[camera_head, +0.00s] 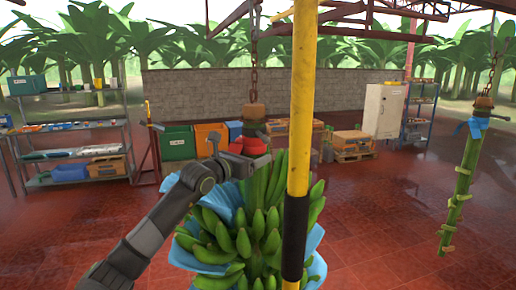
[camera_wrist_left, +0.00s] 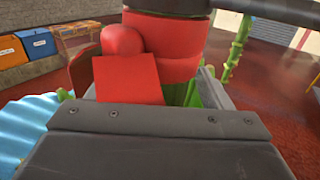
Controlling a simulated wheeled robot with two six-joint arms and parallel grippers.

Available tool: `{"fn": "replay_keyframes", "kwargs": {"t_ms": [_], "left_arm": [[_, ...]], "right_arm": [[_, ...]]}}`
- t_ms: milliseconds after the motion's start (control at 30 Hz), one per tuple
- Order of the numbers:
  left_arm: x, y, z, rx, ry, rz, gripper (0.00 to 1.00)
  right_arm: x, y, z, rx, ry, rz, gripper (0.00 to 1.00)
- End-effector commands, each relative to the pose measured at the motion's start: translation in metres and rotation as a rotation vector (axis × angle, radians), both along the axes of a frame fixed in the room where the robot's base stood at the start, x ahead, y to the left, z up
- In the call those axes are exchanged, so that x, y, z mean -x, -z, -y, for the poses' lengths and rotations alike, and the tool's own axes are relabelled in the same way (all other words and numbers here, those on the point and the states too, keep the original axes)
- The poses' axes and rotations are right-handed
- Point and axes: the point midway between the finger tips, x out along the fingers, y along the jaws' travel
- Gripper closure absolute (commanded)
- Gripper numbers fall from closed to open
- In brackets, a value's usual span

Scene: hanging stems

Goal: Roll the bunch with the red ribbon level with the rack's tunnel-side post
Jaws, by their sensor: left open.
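The green banana bunch (camera_head: 262,240) with the red ribbon (camera_head: 252,147) hangs from a chain, with blue sheeting around it. The yellow and black post (camera_head: 298,150) stands in front of the bunch and hides part of its right side. My left gripper (camera_head: 240,166) is open at the top of the bunch, by the stem just under the ribbon. In the left wrist view the red ribbon (camera_wrist_left: 178,65) is close ahead, with a loose red tail hanging over the dark gripper body. Whether the fingers touch the stem is hidden. My right gripper is not in view.
A bare green stem (camera_head: 460,185) with a blue ribbon hangs from a chain at the right. A metal shelf (camera_head: 75,155) stands at the left. Green and orange bins (camera_head: 178,143), a pallet of crates (camera_head: 352,146) and a white cabinet (camera_head: 383,111) stand behind. Red floor at right is clear.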

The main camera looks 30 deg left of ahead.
Motion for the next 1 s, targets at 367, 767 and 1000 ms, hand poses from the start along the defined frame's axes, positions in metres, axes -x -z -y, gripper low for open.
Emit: {"fn": "replay_keyframes", "kwargs": {"t_ms": [367, 767, 1000], "left_arm": [[-0.030, 0.000, 0.004, 0.001, 0.001, 0.000, 0.27], [-0.030, 0.000, 0.004, 0.000, 0.000, 0.000, 0.42], [-0.030, 0.000, 0.004, 0.000, 0.000, 0.000, 0.74]], "right_arm": [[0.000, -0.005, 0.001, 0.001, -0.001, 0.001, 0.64], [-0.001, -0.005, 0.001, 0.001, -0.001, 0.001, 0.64], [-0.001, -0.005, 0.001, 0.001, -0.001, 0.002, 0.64]]}}
